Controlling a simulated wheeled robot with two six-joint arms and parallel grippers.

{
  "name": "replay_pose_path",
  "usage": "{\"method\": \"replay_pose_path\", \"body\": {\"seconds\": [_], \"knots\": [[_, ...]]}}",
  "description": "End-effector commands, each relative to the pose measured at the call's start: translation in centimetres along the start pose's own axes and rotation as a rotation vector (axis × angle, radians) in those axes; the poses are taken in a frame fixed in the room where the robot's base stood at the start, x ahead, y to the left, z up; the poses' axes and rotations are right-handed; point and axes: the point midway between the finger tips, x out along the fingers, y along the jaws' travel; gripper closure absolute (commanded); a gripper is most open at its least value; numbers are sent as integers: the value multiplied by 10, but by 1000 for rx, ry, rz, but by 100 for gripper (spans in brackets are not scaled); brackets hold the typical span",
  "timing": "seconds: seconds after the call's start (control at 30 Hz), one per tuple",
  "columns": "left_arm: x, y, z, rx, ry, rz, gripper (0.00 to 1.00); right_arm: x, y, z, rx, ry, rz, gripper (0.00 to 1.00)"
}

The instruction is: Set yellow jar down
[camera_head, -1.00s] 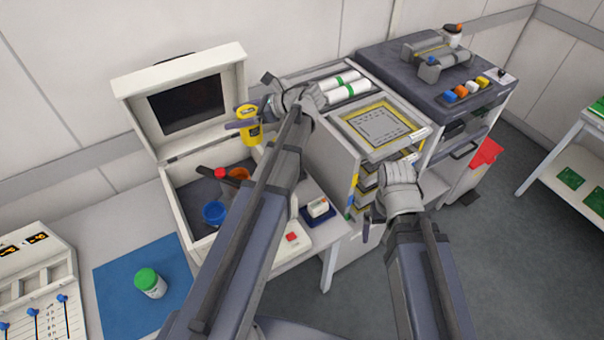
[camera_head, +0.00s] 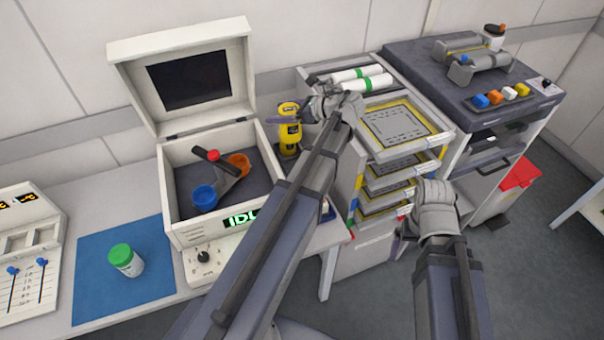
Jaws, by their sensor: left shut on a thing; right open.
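The yellow jar (camera_head: 289,137) stands upright between the open white case and the tray trolley, with a dark band around its body. My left gripper (camera_head: 297,118) is shut on it near the upper part. The base of the jar is close to the bench behind my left arm, and I cannot tell whether it touches. My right gripper (camera_head: 406,232) is open and empty in front of the trolley's trays.
The open white case (camera_head: 212,232) holds a blue cup (camera_head: 204,198), an orange cup (camera_head: 239,164) and a red-capped tool. A green-lidded jar (camera_head: 126,260) stands on a blue mat (camera_head: 95,295). The tray trolley (camera_head: 347,168) rises right of the yellow jar.

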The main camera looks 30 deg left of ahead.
Motion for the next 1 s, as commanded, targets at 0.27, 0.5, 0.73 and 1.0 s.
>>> {"method": "replay_pose_path", "body": {"seconds": [0.27,0.5,0.73,1.0], "knots": [[46,-31,-72,83,4,-197,100,82,-8,-5,-2,0,1,0],[70,-67,-113,179,5,-423,100,129,-12,-8,-3,0,1,0],[77,-90,-132,245,-3,-584,100,151,-14,-9,-3,0,1,0],[76,-97,-136,265,-6,-633,100,155,-15,-9,-3,0,1,0]]}}
